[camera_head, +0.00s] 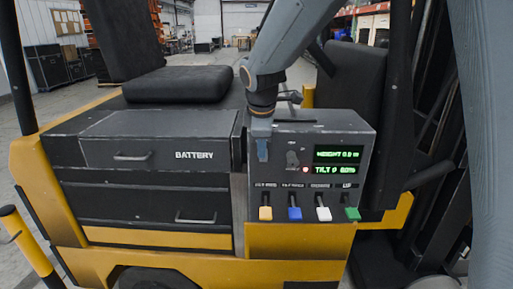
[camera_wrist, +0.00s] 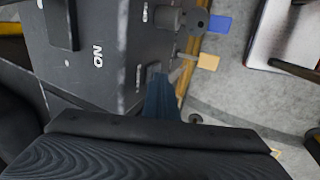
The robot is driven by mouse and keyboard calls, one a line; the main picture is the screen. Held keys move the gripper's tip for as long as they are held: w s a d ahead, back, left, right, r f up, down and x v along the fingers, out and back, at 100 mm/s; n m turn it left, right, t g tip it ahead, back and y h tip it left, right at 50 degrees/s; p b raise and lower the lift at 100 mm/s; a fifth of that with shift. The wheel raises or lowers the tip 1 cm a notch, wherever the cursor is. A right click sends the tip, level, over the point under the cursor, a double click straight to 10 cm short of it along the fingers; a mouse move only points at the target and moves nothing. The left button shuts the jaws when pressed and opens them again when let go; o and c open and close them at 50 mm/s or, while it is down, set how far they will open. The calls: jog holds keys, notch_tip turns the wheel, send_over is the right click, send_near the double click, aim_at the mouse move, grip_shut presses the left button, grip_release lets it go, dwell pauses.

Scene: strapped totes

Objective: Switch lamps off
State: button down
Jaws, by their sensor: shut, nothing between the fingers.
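The dark control panel (camera_head: 340,190) stands on the yellow vehicle, right of the battery box. It bears two lit green displays (camera_head: 338,161), a small red light (camera_head: 305,170) that looks lit, and a dark knob (camera_head: 292,158). My gripper (camera_head: 262,152) is shut and empty, pointing down before the panel's left part, above the yellow lever. Its blue fingers (camera_wrist: 160,98) show in the wrist view, near an ON marking (camera_wrist: 98,57).
The battery box (camera_head: 160,153) with drawer handles lies left of the panel. A black seat cushion (camera_head: 178,85) is behind it, and a dark upright post and seat (camera_head: 355,90) stand at the right. A yellow bollard (camera_head: 25,235) is at the lower left. Grey floor lies beyond the levers.

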jog(key=shift+w+d, duration=0.1)
jog(key=shift+r, duration=0.2)
jog(key=shift+r+p, duration=0.65)
jog(key=shift+p, duration=0.1)
jog(key=s+b+v, duration=0.1)
jog(key=v, duration=1)
jog(key=shift+s, duration=0.25)
